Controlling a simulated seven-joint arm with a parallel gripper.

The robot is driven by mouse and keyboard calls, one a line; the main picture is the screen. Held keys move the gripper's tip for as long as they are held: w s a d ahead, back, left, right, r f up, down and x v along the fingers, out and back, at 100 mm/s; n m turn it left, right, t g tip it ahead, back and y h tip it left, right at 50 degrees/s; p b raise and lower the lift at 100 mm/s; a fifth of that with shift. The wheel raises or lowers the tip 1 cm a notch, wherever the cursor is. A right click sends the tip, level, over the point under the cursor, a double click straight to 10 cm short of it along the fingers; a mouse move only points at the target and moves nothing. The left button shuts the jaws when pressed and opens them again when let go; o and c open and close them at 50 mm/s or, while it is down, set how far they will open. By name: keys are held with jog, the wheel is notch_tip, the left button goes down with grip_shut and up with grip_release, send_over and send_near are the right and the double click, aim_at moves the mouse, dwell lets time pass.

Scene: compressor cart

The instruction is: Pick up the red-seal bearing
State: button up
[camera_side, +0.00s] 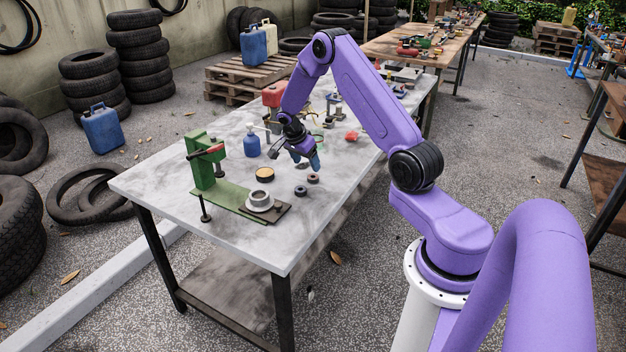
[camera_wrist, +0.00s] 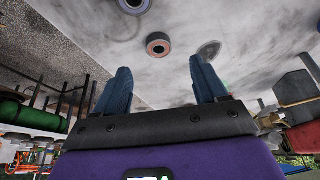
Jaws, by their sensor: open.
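The red-seal bearing (camera_side: 313,179) is a small dark ring with a reddish face, lying flat on the grey table. In the wrist view the bearing (camera_wrist: 158,44) lies beyond the fingertips, roughly centred between them. My gripper (camera_side: 305,160) is above the table, behind the bearing in the side view, and apart from it. In the wrist view my gripper (camera_wrist: 160,74) has its two blue fingers spread with nothing between them. A second dark bearing (camera_side: 301,191) lies close by; a bearing with a bluish ring (camera_wrist: 134,4) is cut off at the wrist view's top edge.
A green press (camera_side: 205,165) with a white flanged part (camera_side: 260,201) stands at the table's near left. A round tin (camera_side: 265,174) and a blue bottle (camera_side: 252,146) stand left of the bearings. A red item (camera_side: 351,136) lies behind. The table's (camera_side: 328,211) right front is clear.

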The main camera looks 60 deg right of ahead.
aim_at(312, 177)
jog(key=shift+x, duration=3.45)
jog(key=c, duration=1.2)
